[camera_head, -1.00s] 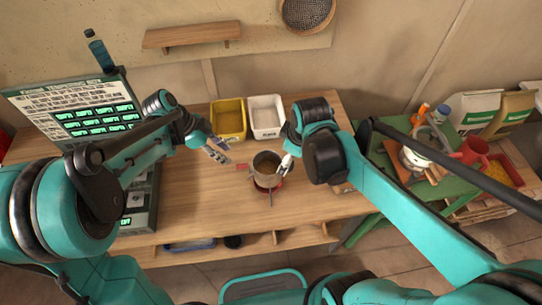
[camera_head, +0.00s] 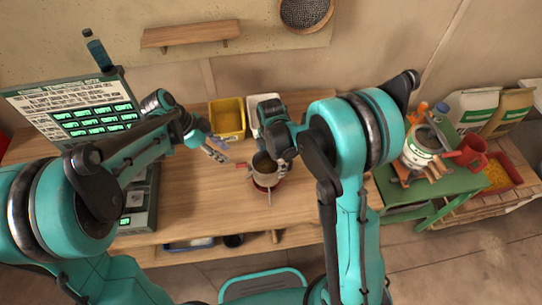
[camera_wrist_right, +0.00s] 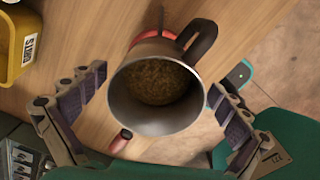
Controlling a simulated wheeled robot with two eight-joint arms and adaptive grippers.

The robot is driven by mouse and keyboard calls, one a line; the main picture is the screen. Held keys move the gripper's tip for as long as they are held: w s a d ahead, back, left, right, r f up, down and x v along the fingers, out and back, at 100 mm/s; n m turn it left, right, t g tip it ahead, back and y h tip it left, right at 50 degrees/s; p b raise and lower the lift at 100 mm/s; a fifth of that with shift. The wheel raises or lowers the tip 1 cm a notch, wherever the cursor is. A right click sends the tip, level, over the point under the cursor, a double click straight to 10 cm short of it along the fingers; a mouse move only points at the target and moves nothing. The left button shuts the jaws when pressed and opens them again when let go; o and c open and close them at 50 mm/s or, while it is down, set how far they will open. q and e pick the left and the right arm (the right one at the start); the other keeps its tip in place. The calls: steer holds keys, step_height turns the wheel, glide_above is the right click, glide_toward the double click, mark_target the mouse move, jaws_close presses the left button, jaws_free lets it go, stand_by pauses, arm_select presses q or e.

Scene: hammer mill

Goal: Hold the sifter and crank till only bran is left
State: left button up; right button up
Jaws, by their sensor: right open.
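The sifter (camera_head: 264,175) is a metal cup standing upright on the wooden bench, with a small red crank knob (camera_head: 241,165) at its left. In the right wrist view the sifter (camera_wrist_right: 124,105) holds brown, grainy material (camera_wrist_right: 157,82) and has a dark handle (camera_wrist_right: 199,38). My right gripper (camera_head: 276,152) is just above and behind the sifter in the head view. In its wrist view the open fingers (camera_wrist_right: 155,115) lie on either side of the cup, with gaps visible. My left gripper (camera_head: 216,150) is open and empty, left of the knob and apart from it.
A yellow bin (camera_head: 227,132) and a white bin (camera_head: 252,104), partly hidden by my right arm, stand behind the sifter. A panel with green displays (camera_head: 97,124) is at left. A green table (camera_head: 430,187) with a mill and red jug (camera_head: 470,152) is at right.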

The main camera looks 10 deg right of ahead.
mark_target(240, 164)
steer(key=shift+f, duration=2.35)
steer(key=shift+c, duration=0.3)
steer(key=c, duration=1.6)
arm_select(q)
steer(key=shift+o, duration=0.4)
arm_select(e)
steer(key=shift+o, duration=0.2)
arm_select(q)
steer(key=shift+t+y, duration=0.6)
steer(key=shift+t, duration=0.2)
steer(key=x, duration=0.2)
steer(key=s+x, duration=0.1)
steer(key=x, duration=0.5)
steer(key=shift+s+d+f, duration=0.1)
steer(key=shift+s+d, duration=0.1)
steer(key=shift+d, duration=0.3)
steer(key=shift+c, duration=0.4)
